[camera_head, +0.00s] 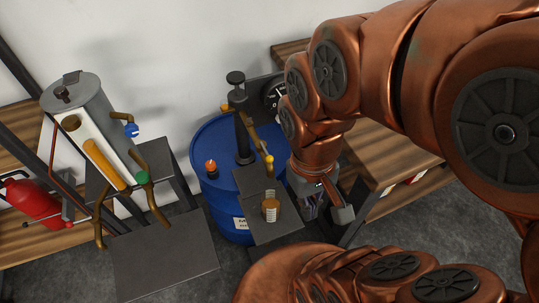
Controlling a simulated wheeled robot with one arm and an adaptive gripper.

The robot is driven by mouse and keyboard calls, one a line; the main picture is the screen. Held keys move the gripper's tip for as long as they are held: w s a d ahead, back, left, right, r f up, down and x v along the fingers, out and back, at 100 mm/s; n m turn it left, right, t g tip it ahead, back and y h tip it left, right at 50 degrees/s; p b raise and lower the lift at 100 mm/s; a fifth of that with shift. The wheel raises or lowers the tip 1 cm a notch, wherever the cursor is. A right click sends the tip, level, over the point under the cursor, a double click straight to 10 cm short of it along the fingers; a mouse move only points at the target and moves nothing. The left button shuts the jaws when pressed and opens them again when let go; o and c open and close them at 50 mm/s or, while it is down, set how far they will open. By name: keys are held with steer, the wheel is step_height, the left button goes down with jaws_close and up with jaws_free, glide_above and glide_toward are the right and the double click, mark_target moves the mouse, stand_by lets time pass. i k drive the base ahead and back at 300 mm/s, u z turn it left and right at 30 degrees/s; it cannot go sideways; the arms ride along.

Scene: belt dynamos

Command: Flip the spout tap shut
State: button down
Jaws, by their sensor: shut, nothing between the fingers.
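A blue drum (203,152) stands against the wall with a dark upright pump (242,125) on top. A brass spout (253,136) slopes from the pump down to the right and ends in a yellow tip (269,164). Which part is the tap's lever, and how it is turned, is too small to tell. A small jar with amber contents (271,208) stands on a dark stand (262,185) below the spout. My gripper (324,212) is shut and empty, to the right of the jar and apart from it. My wrist partly hides the fingers.
An orange-tipped fitting (211,168) stands on the drum lid. A dial gauge (274,96) is behind the spout. A wooden shelf (385,155) is at right.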

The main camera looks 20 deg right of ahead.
mark_target(270, 159)
steer(key=u, duration=0.3)
steer(key=k, duration=0.7)
steer(key=u, duration=0.55)
steer(key=k, duration=0.65)
steer(key=u, duration=0.3)
steer(key=i, duration=0.9)
steer(key=u, duration=0.55)
